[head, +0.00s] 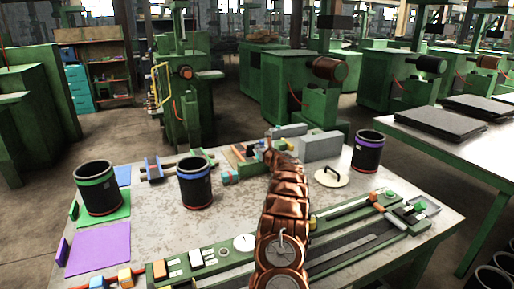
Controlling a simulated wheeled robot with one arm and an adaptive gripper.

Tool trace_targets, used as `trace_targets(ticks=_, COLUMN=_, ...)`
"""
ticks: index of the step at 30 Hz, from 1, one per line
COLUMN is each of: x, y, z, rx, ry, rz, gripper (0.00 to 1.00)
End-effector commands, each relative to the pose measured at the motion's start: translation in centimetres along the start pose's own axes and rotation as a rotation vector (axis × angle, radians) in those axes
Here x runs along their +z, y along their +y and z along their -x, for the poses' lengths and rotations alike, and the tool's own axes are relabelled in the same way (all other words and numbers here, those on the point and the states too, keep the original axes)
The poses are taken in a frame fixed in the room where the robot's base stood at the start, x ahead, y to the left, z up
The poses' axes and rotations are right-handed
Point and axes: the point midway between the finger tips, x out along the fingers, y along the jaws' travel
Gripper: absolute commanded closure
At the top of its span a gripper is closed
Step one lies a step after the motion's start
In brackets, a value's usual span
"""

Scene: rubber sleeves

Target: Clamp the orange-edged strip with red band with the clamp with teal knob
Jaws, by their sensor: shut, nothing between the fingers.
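My copper-coloured arm reaches from the bottom centre across the table. My gripper (268,140) is at its far end, small and partly hidden by the arm; it is shut and holds nothing. Just left of the arm, a small teal and red piece (229,177) lies on the table; I cannot tell whether it is the clamp with the teal knob. A low green fixture (365,230) along the front edge carries long strips and small orange, red and white parts. I cannot single out the orange-edged strip with the red band.
Black sleeves with a green band (97,190), a blue band (195,184) and a purple band (368,152) stand on the table (150,215). A grey block (320,146) and round lid with handle (331,178) are right of the arm. Bare table lies left of centre.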

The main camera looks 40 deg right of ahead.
Motion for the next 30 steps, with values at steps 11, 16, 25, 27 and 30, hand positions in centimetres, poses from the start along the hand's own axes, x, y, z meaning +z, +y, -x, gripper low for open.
trace_targets(ticks=11, x=-0.1, y=0.2, z=-1.2, rx=0.004, ry=-0.001, rz=-0.004, gripper=1.0)
trace_targets(ticks=16, x=-0.1, y=0.3, z=-1.3, rx=0.004, ry=-0.001, rz=-0.005, gripper=1.0)
trace_targets(ticks=25, x=-0.1, y=0.5, z=-1.4, rx=0.007, ry=-0.001, rz=-0.004, gripper=1.0)
trace_targets(ticks=27, x=0.0, y=1.1, z=-1.6, rx=0.013, ry=-0.001, rz=-0.003, gripper=1.0)
trace_targets(ticks=30, x=0.1, y=2.1, z=-2.1, rx=0.024, ry=0.0, rz=-0.001, gripper=1.0)
